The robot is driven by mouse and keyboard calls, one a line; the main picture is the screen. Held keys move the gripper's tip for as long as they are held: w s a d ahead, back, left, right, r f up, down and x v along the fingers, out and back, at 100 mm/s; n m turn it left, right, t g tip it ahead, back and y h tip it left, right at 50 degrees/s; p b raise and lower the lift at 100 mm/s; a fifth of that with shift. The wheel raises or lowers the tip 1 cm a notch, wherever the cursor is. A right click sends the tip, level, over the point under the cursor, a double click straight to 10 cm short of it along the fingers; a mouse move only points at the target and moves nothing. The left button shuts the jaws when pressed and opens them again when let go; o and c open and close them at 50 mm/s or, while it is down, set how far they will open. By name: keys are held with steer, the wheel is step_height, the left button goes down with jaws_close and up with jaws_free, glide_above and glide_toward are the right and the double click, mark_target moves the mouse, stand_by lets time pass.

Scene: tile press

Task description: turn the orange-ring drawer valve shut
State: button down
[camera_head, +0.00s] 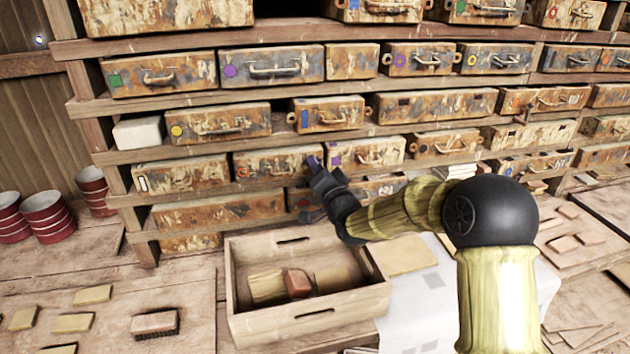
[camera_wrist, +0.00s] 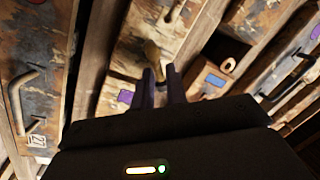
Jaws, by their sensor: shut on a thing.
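My gripper (camera_head: 314,164) is at the shelf front, by the right end of a rusty drawer (camera_head: 278,158) and next to a purple-marked drawer (camera_head: 365,153). The left drawer bears a small orange ring mark (camera_head: 243,172). In the wrist view, my two dark fingers (camera_wrist: 161,88) are shut on a brass-coloured handle (camera_wrist: 152,54) that shows at their tips.
Rusty drawers fill several shelves around my gripper. An open wooden crate (camera_head: 240,322) with blocks stands below it. Red-banded buckets (camera_head: 44,215) stand at the left. A brush (camera_head: 155,323) and several tan blocks lie on the boards in front.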

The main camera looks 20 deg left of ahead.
steer(key=m+b, duration=0.3)
steer(key=f+m+t+h+b, duration=0.1)
steer(key=m+b, duration=0.2)
steer(key=f+m+t+b, duration=0.1)
steer(key=m+b, duration=0.2)
steer(key=shift+w+d+m+h, duration=0.3)
steer(key=shift+d+m+h, duration=0.1)
steer(key=c, duration=1.6)
jaws_free()
steer(key=shift+o, duration=0.3)
steer(key=shift+w+f, duration=0.1)
